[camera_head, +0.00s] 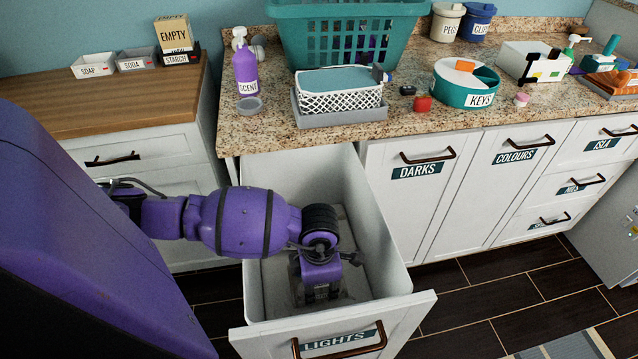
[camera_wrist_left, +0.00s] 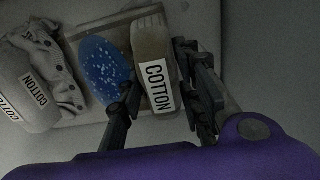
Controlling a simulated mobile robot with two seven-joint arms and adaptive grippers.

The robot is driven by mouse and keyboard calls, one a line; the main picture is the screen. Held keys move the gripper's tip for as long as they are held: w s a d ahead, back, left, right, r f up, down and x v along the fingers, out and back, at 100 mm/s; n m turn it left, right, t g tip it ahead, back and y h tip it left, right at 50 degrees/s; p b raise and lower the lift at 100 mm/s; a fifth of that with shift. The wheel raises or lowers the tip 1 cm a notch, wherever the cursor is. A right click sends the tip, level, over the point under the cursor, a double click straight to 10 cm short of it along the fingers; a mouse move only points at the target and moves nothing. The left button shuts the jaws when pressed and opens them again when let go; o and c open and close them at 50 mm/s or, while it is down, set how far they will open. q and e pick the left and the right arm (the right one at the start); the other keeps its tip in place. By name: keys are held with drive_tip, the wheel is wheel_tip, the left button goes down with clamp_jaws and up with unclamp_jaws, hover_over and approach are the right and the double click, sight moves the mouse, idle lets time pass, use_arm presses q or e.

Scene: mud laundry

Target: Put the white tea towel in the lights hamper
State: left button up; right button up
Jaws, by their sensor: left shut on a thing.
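The lights hamper (camera_head: 372,215) is a white pull-out drawer labelled LIGHTS, open below the counter. My left gripper (camera_head: 320,283) reaches down inside it. In the left wrist view my left gripper (camera_wrist_left: 158,88) has its fingers on either side of a pale, rolled cloth with a COTTON label (camera_wrist_left: 152,62), and is shut on it. This looks like the white tea towel; its colour is dim in the shade. In the head view the cloth is hidden or too small to make out. My right gripper is not in view.
In the wrist view, a blue white-spotted item (camera_wrist_left: 106,66) and a pale buttoned garment with a COTTON label (camera_wrist_left: 45,75) lie beside the cloth. The darks (camera_head: 405,200) and colours (camera_head: 497,185) fronts are shut. A teal basket (camera_head: 345,22) stands on the counter.

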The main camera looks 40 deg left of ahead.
use_arm(q)
drive_tip(key=shift+f, duration=1.85)
drive_tip(key=o, duration=1.2)
drive_tip(key=shift+r, duration=0.15)
wheel_tip(320, 180, up, 12)
drive_tip(key=shift+r+p, duration=0.1)
drive_tip(key=shift+p, duration=0.2)
